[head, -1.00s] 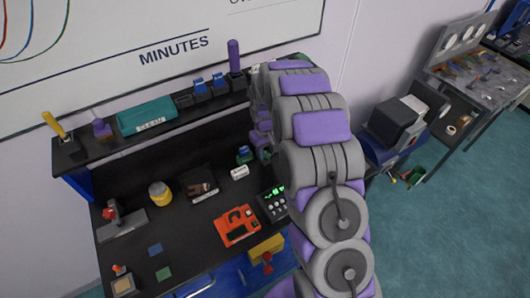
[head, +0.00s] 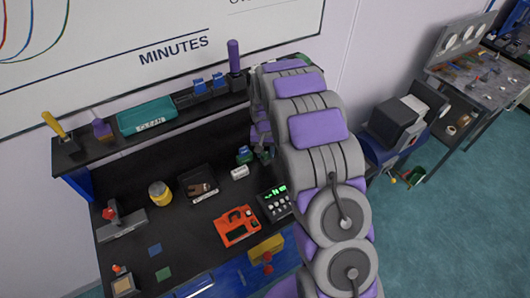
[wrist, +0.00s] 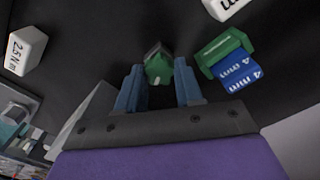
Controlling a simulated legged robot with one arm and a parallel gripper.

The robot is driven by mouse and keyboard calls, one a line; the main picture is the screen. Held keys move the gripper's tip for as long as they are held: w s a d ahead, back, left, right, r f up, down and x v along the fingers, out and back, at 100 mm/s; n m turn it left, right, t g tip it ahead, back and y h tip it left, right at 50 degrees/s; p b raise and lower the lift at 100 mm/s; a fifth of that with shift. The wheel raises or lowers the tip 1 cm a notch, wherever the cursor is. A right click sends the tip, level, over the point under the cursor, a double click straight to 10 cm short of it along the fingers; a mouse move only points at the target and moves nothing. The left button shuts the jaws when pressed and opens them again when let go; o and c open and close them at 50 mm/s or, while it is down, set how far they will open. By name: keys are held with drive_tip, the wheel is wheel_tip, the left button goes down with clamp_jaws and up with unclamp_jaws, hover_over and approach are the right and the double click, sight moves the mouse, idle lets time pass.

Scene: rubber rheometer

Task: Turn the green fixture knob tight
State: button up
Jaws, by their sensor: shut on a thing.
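The green knob (wrist: 158,69) is between my gripper's two blue-grey fingers (wrist: 159,88) in the wrist view. It has a dark top and a pale mark on its green face. My gripper is shut on it, low over the black bench. Beside it on the right is a green and blue block (wrist: 226,58) marked "4 mm". In the head view this block (head: 245,154) stands at the left of my arm's end, and my arm hides most of the gripper and knob.
A white block (wrist: 25,50) marked "2.5 Nm" lies at the left in the wrist view. On the black bench (head: 125,235) are a yellow jar (head: 160,194), an orange device (head: 236,226) and a panel with a green display (head: 276,203). A shelf (head: 95,150) runs behind.

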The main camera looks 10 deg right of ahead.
drive_tip(key=shift+m, duration=1.2)
drive_tip(key=m, duration=0.3)
drive_tip(key=shift+d+m, duration=0.1)
drive_tip(key=shift+m, duration=0.7)
drive_tip(key=m, duration=0.4)
drive_tip(key=shift+m+p, duration=0.3)
drive_tip(key=o, duration=0.9)
